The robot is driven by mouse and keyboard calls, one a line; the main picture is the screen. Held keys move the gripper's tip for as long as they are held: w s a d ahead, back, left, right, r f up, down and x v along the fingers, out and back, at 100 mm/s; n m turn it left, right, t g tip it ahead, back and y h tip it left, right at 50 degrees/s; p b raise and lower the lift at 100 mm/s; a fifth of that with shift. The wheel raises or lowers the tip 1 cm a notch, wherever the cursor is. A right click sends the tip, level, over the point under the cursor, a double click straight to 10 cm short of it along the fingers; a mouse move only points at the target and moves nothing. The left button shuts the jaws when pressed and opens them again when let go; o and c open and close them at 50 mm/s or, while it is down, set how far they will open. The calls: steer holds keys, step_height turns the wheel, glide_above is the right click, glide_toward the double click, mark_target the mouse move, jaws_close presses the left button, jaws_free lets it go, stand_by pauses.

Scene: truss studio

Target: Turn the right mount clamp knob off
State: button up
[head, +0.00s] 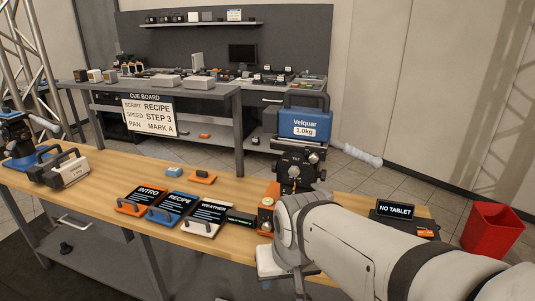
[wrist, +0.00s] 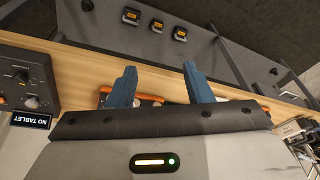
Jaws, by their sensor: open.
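A black mount (head: 294,166) with a TILT label stands on the wooden table, carrying a blue Velquar 1.0kg block (head: 304,124). Small knobs show on the mount's right side (head: 314,157); which one is the right clamp knob, and its setting, I cannot tell. An orange base part (head: 266,216) shows at the mount's foot, left of my arm. An orange-edged part (wrist: 150,99) lies behind the fingers, partly covered by my gripper body.
INTRO (head: 141,199), RECIPE (head: 173,206) and WEATHER (head: 206,214) plates lie left of the mount. A NO TABLET sign (head: 395,210) stands right, with a knobbed dark panel (wrist: 24,78) beside it in the wrist view. A red bin (head: 491,229) stands on the floor.

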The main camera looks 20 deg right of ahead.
steer(key=w+a+r+m+t+y+b, duration=0.1)
steer(key=w+a+m+t+b, duration=0.15)
steer(key=w+m+t, duration=0.45)
steer(key=m+t+h+b, duration=0.6)
steer(key=m+h, duration=0.5)
steer(key=m, duration=2.4)
glide_toward(313, 158)
steer(key=w+g, duration=0.1)
steer(key=x, duration=0.7)
steer(key=shift+d+r, duration=0.25)
steer(key=shift+r, duration=0.1)
